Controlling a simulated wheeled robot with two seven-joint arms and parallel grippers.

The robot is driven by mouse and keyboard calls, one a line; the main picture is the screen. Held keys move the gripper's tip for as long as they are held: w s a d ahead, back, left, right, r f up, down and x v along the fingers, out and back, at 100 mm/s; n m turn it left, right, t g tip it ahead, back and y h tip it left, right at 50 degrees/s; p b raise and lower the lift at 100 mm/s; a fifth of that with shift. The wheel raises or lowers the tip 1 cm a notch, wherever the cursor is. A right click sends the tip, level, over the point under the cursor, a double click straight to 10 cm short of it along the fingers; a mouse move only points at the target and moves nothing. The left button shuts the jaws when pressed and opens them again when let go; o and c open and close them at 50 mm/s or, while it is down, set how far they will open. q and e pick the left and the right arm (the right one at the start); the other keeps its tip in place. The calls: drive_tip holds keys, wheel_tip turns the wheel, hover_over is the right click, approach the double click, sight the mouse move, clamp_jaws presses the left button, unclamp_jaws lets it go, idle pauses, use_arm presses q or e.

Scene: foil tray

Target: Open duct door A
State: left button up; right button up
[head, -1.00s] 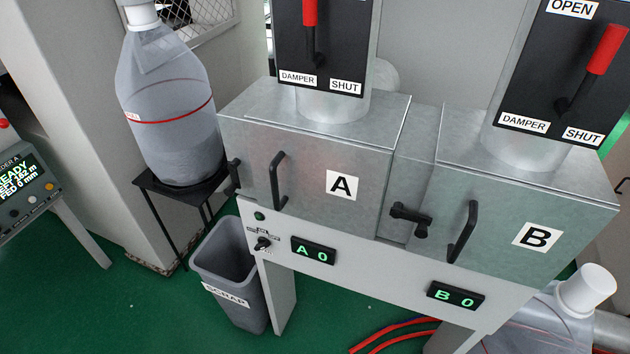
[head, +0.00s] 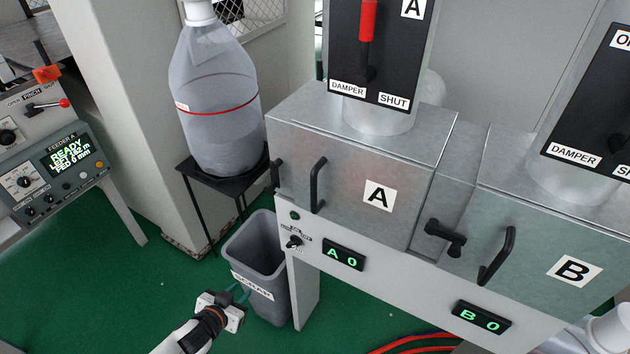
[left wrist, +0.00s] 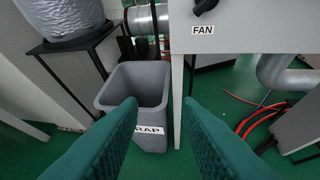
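Duct door A (head: 345,192) is the grey metal front panel marked with a black A, and it looks closed. Its black bar handle (head: 318,186) stands near its left edge. A black latch (head: 276,174) sits at that same left edge. My left gripper (head: 236,292) is low in the head view, in front of the scrap bin and below door A, apart from the handle. In the left wrist view its two green fingers (left wrist: 160,125) are spread apart with nothing between them. My right gripper is not in view.
The grey scrap bin (head: 281,243) stands under the left end of the panel; it also shows in the left wrist view (left wrist: 124,85). A bag (head: 216,100) rests on a black stand. Door B (head: 535,250) is at the right. Red hoses (head: 420,338) lie on the green floor.

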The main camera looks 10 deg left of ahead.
use_arm(q)
drive_tip(key=w+d+r+m+t+h, duration=0.1)
drive_tip(key=w+d+r+h, duration=0.15)
drive_tip(key=r, duration=0.65)
drive_tip(key=w+d+r+t+h, duration=0.1)
drive_tip(key=d+r+t, duration=0.15)
drive_tip(key=r, duration=0.65)
drive_tip(key=m+h+p, duration=0.2)
drive_tip(key=h, duration=0.2)
approach(312, 190)
drive_tip(key=shift+t, duration=0.35)
drive_tip(key=p+x, duration=0.3)
drive_tip(key=x, duration=0.7)
drive_tip(key=shift+f, duration=0.15)
drive_tip(key=shift+w+d+f, duration=0.1)
drive_tip(key=shift+w+d, duration=0.1)
drive_tip(key=shift+w, duration=0.05)
clamp_jaws()
